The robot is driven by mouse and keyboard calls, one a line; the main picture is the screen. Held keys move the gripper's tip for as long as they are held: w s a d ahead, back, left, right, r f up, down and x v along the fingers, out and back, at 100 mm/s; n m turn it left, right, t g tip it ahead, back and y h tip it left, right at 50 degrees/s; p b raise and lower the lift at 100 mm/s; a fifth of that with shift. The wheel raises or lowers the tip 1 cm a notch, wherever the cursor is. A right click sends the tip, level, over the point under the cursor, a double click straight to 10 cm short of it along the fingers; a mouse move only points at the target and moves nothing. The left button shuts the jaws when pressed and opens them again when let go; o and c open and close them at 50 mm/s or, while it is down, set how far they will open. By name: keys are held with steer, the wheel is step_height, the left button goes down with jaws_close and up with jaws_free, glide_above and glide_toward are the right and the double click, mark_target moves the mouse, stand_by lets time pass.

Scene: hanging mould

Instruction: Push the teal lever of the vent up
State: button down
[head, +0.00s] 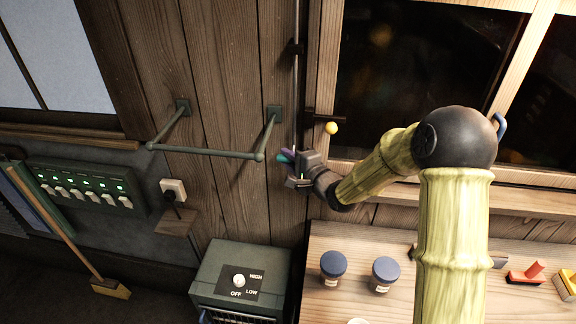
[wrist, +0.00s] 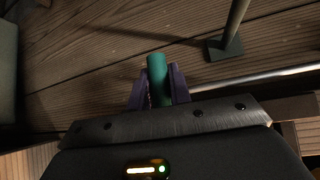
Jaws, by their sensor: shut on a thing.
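The teal lever (wrist: 157,68) shows in the wrist view as a short round bar between the two purple fingers of my gripper (wrist: 158,86). The fingers are shut on it, and its free end sticks out past them. In the head view my gripper (head: 285,157) is against the plank wall, left of the window, and a bit of the teal lever (head: 281,159) shows at its fingertips. The lever's base is hidden by my gripper. A thin metal rod (head: 297,75) runs up the wall above it; I cannot make out the vent itself.
A green rail (head: 205,151) stands out from the wall just left of my gripper. A yellow ball knob (head: 331,128) on a dark handle is close at the right. Below are a green heater (head: 222,262) and a wooden bench (head: 322,237) with blue-lidded jars (head: 333,265).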

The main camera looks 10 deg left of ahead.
steer(key=shift+w+d+r, duration=0.3)
steer(key=shift+w+r, duration=0.05)
steer(key=shift+r, duration=0.45)
steer(key=c, duration=1.3)
jaws_free()
steer(key=shift+d, duration=0.1)
steer(key=shift+o, duration=0.2)
steer(key=shift+s+a+f, duration=0.15)
steer(key=shift+a+f, duration=0.05)
steer(key=shift+s+d, duration=0.1)
steer(key=b+v, duration=0.3)
steer(key=v, duration=1.4)
steer(key=shift+d+b, duration=0.2)
steer(key=shift+b, duration=0.2)
steer(key=shift+d, duration=0.1)
